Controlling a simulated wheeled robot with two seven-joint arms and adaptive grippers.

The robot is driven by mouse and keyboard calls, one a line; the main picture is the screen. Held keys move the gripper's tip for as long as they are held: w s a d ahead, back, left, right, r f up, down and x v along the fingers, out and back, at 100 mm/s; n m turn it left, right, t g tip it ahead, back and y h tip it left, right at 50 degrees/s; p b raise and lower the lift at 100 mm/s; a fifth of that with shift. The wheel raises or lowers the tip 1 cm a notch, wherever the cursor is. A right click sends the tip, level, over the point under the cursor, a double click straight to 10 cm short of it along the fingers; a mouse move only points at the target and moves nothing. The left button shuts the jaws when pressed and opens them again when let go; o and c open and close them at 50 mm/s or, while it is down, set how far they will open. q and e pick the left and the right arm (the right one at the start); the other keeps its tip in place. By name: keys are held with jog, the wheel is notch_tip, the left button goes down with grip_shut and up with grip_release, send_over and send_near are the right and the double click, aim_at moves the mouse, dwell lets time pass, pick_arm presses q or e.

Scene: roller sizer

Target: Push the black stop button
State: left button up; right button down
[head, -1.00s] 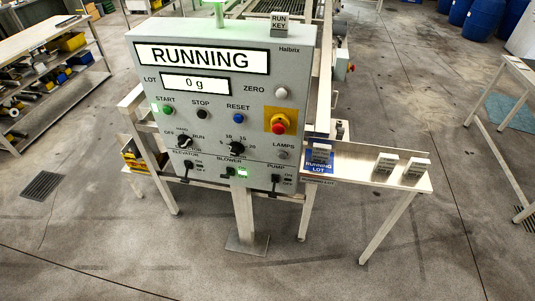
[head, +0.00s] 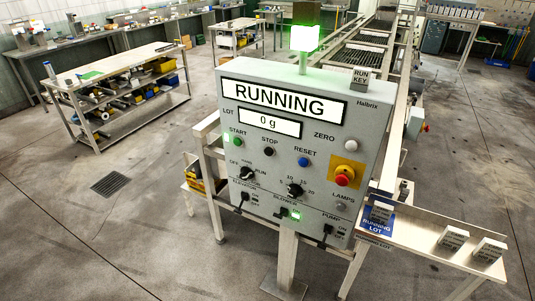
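The black stop button (head: 269,152) is a small round black knob under the STOP label on the grey control panel (head: 228,110). It sits between the green start button (head: 236,142) and the blue reset button (head: 303,161). The panel's upper display (head: 284,100) reads RUNNING, and the lot display (head: 269,123) reads 0 g. The lamp (head: 304,38) on top glows green. Neither of my grippers is in view, and nothing covers the stop button.
A red emergency knob (head: 344,176) on a yellow plate is at the panel's right. A narrow side table (head: 425,243) with small label blocks stands right of the panel. A shelved cart (head: 97,146) is at the left. Open concrete floor lies left of the panel.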

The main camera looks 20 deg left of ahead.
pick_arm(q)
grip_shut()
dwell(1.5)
